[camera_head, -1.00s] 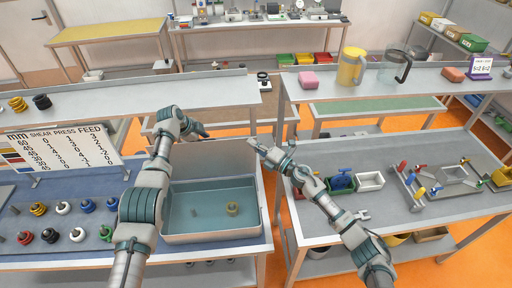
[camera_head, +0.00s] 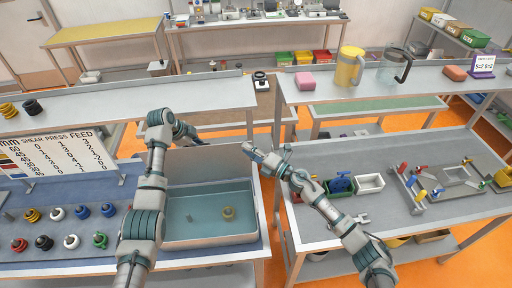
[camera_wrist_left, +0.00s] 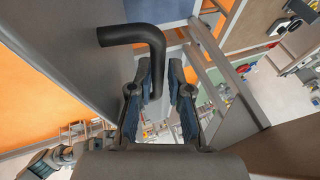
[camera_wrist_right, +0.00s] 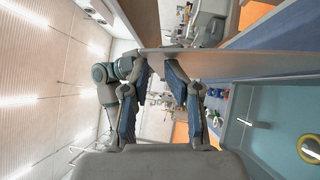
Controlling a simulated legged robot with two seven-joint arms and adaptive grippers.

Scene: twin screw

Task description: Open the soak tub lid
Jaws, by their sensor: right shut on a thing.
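A printed board (camera_head: 55,155) and rows of coloured knobbed pieces (camera_head: 82,212) stand left of the tub. The right bench (camera_head: 430,210) holds small bins and a fixture. A gap with orange floor separates the benches.

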